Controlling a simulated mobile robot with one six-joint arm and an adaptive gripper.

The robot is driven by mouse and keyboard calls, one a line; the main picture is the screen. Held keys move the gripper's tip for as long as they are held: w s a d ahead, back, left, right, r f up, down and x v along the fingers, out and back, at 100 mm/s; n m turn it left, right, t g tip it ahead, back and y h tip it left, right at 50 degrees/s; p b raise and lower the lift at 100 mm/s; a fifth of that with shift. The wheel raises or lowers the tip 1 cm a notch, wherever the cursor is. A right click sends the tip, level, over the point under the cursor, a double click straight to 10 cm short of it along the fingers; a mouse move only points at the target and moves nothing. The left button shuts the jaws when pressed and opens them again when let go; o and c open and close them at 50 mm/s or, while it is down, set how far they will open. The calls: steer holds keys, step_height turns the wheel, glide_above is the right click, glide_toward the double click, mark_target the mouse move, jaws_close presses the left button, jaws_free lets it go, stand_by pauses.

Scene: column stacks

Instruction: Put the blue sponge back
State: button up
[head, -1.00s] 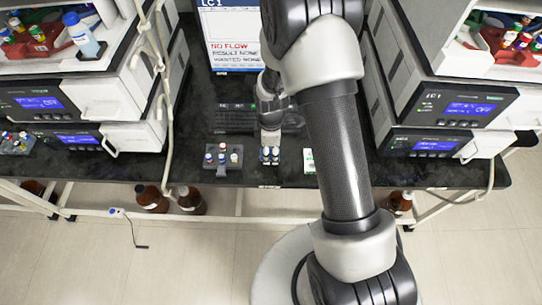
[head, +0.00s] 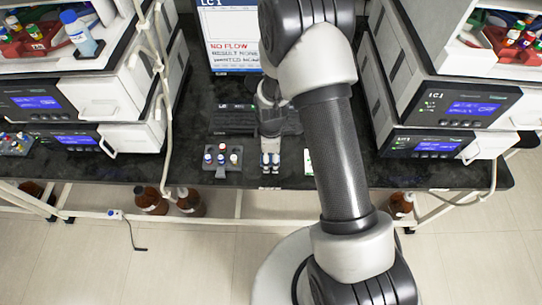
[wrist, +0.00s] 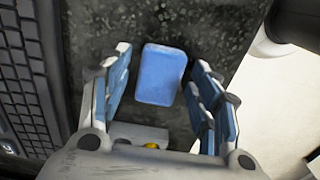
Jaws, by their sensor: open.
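The blue sponge (wrist: 162,74) lies on the dark speckled bench top (wrist: 105,22) in the wrist view. My gripper (wrist: 160,62) is open, with one blue-padded finger on each side of the sponge and a gap on both sides. In the head view my gripper (head: 270,163) points down near the front edge of the bench, right of a small vial rack. I cannot make out the sponge there apart from the blue finger pads.
The grey vial rack (head: 222,167) stands just left of my gripper, and a white-and-green item (head: 308,162) just right. A keyboard (head: 228,121) and monitor (head: 231,62) are behind. Instrument stacks flank the bench on the left (head: 85,103) and right (head: 450,108).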

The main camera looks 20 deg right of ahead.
step_height(320, 180, up, 12)
steer(key=p, duration=0.4)
step_height(320, 180, up, 10)
steer(key=m+t, duration=0.1)
steer(key=m, duration=0.2)
glide_above(271, 158)
steer(key=s, duration=0.2)
steer(key=s+r+m+t, duration=0.3)
steer(key=s+r+m, duration=0.8)
steer(key=s+r, duration=0.6)
steer(key=shift+s+r+t, duration=0.25)
steer(key=shift+s+t, duration=0.05)
steer(key=shift+s, duration=0.95)
steer(key=shift+c, duration=0.2)
